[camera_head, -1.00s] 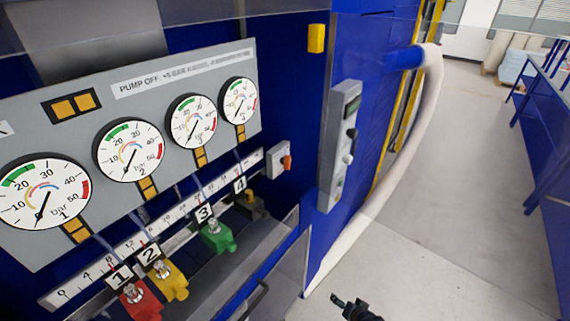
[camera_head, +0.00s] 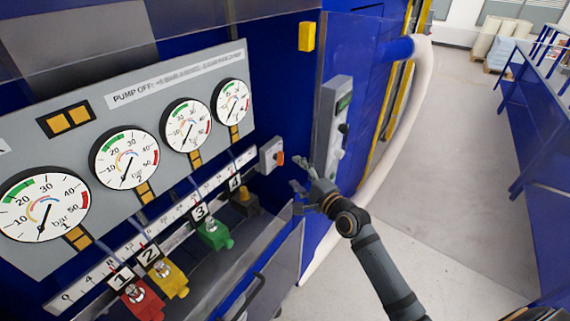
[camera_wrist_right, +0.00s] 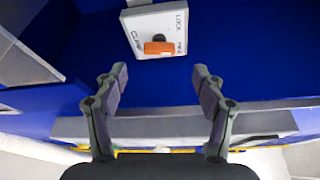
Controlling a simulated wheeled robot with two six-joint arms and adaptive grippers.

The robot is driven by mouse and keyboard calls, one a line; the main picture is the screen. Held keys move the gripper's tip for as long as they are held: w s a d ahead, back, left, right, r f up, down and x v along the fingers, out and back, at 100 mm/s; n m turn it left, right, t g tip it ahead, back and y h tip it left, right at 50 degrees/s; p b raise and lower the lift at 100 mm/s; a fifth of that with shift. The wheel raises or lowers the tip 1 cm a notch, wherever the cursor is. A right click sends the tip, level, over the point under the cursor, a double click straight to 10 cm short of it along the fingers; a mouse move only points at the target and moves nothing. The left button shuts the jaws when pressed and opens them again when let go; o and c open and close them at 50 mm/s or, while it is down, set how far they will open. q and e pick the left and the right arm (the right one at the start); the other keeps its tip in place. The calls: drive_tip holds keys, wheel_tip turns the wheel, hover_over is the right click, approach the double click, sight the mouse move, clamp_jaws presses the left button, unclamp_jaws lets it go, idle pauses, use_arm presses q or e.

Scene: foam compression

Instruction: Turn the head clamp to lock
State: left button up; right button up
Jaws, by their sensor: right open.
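The head clamp switch is a small pale box (camera_head: 271,156) with an orange handle (camera_head: 281,158), on the blue machine wall right of the gauge panel. In the right wrist view the box (camera_wrist_right: 156,30) carries lettering that seems to read CLAMP, LOCK and FREE, and its orange handle (camera_wrist_right: 159,48) lies across the picture. My right gripper (camera_head: 298,197) is open and empty, a little below and right of the box, apart from it. In the right wrist view its two fingers (camera_wrist_right: 160,82) are spread, with the handle beyond and between them. My left gripper is not in view.
A grey control box (camera_head: 334,125) with knobs stands close beyond my right gripper. Numbered coloured valves, such as the green one (camera_head: 214,233), sit left of it under the gauges (camera_head: 186,124). A white hose (camera_head: 405,125) runs down at the right. Open floor (camera_head: 450,190) lies beyond.

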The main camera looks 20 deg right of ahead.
sight(282, 161)
drive_tip(key=x, duration=0.7)
drive_tip(key=shift+f, duration=0.1)
drive_tip(key=shift+f, duration=0.1)
drive_tip(key=c, duration=1.2)
